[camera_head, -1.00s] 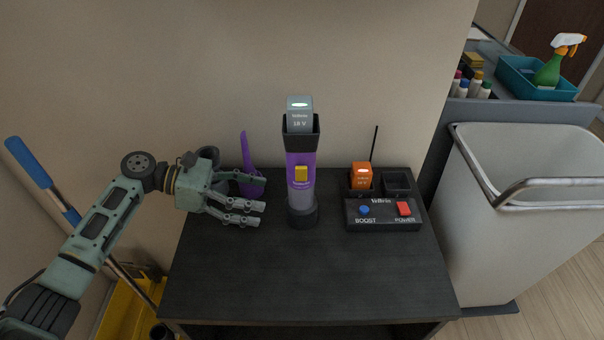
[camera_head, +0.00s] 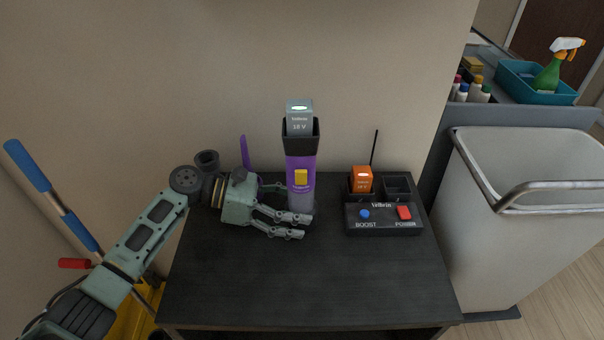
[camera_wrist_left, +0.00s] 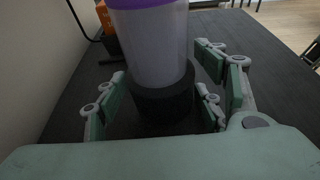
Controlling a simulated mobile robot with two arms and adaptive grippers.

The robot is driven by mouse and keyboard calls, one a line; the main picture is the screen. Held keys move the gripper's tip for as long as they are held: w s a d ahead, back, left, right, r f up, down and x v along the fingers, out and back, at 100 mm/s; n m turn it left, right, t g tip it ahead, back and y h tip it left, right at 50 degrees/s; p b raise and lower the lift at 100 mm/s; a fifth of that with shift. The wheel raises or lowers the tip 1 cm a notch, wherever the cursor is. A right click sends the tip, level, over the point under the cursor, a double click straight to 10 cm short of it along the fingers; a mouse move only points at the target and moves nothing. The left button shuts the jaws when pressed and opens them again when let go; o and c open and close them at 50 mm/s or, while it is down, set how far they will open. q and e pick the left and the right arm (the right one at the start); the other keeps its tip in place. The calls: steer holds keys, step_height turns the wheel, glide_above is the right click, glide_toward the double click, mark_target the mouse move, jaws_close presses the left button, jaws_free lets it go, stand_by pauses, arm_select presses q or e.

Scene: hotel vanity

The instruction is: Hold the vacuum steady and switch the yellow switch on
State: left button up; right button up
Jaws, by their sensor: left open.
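The vacuum (camera_head: 301,165) stands upright on the dark table, with a purple body, a grey lower tube and a grey battery (camera_head: 299,117) in its top. The yellow switch (camera_head: 301,178) is on its front. My left gripper (camera_head: 293,217) is open at the vacuum's lower part, its fingers reaching to either side. In the left wrist view the grey tube (camera_wrist_left: 150,45) and black base (camera_wrist_left: 163,100) stand between the open fingers (camera_wrist_left: 165,92); I cannot tell whether any finger touches. My right gripper is not in view.
A black control box (camera_head: 383,220) with a blue BOOST button, a red POWER button and an orange battery (camera_head: 361,180) stands at right. A purple piece (camera_head: 246,153) is behind my left gripper. The table's front (camera_head: 310,290) is clear. A grey bin (camera_head: 500,230) stands right.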

arm_select(q)
steer(key=shift+c, duration=0.4)
steer(key=c, duration=0.4)
steer(key=o, duration=0.4)
steer(key=shift+o, duration=0.2)
